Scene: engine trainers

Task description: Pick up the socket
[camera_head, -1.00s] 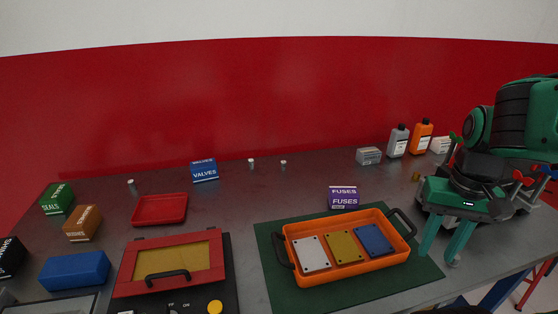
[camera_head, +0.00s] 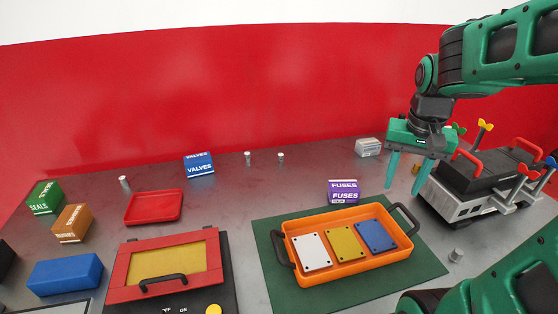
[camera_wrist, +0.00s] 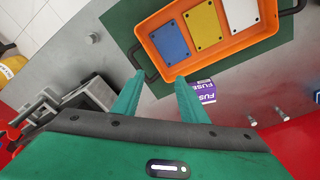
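Several small grey metal cylinders that look like sockets stand on the bench, and I cannot tell which one is meant. One (camera_head: 456,255) is at the right, beside the green mat; it also shows in the wrist view (camera_wrist: 92,38). Two stand at the back, a left one (camera_head: 248,158) and a right one (camera_head: 281,158). Another (camera_head: 124,184) is by the red tray. My gripper (camera_head: 404,188) is open and empty above the right part of the bench. Its two fingers stand apart in the wrist view (camera_wrist: 158,88).
An orange tray (camera_head: 350,272) with three plates lies on a green mat (camera_head: 268,231). A purple fuses box (camera_head: 343,191) stands behind it. A grey engine trainer (camera_head: 462,205) with red handles is at the right. A red tray (camera_head: 154,221) and a blue valves box (camera_head: 199,165) are left.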

